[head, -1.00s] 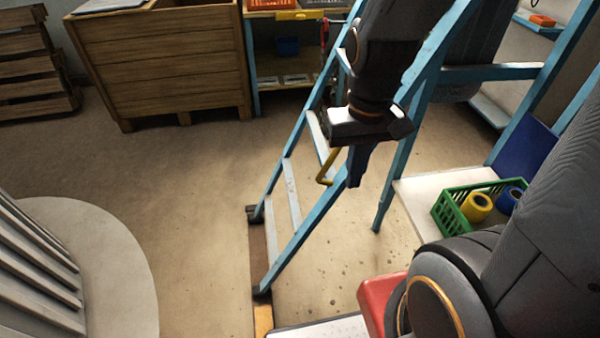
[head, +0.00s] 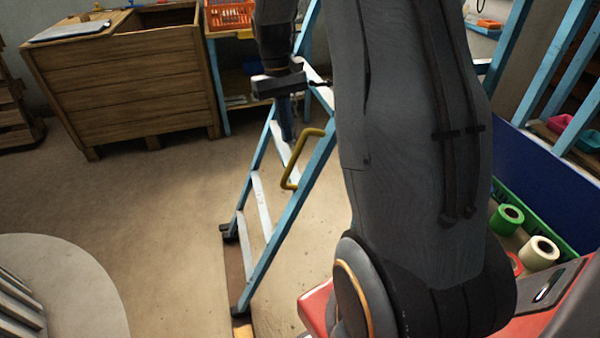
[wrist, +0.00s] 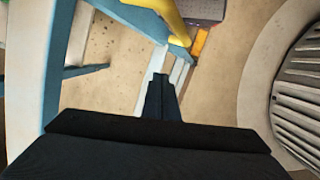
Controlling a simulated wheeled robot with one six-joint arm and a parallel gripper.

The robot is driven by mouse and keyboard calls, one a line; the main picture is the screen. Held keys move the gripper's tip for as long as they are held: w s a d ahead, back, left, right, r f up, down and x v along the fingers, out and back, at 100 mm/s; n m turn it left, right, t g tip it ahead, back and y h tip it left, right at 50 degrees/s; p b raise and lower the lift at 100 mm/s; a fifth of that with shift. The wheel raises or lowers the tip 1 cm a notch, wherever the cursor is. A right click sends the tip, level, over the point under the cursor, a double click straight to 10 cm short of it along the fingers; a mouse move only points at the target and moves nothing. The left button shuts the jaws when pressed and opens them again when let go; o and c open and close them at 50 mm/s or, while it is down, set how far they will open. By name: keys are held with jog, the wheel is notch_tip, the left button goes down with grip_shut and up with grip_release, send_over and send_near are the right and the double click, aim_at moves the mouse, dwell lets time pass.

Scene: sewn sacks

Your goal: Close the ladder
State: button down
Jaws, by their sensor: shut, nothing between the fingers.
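A blue stepladder (head: 287,203) with pale treads stands at the middle of the head view, its dark feet on the floor. A yellow handle (head: 296,163) is fixed to its near rail. My gripper (head: 287,134) points down beside the upper steps, just left of and above the handle. Its fingers are shut and empty. In the wrist view the fingertips (wrist: 159,78) are over the pale treads, with the yellow handle (wrist: 172,20) just beyond them. My arm hides the ladder's rear legs in the head view, so I cannot tell how far apart they stand.
A wooden crate (head: 125,90) stands at the back left. A round pale base (head: 75,265) with slats is at the lower left. Rolls of tape (head: 507,217) sit in a green crate at the right. The floor left of the ladder is clear.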

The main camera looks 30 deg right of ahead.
jog(key=x, duration=0.6)
jog(key=d+x, duration=0.1)
jog(key=x, duration=0.2)
jog(key=shift+w+f, duration=0.1)
jog(key=shift+f, duration=0.1)
jog(key=s, duration=0.1)
jog(key=s+f+p, duration=0.1)
jog(key=s, duration=0.1)
jog(key=shift+s+a, duration=0.1)
jog(key=shift+s, duration=0.45)
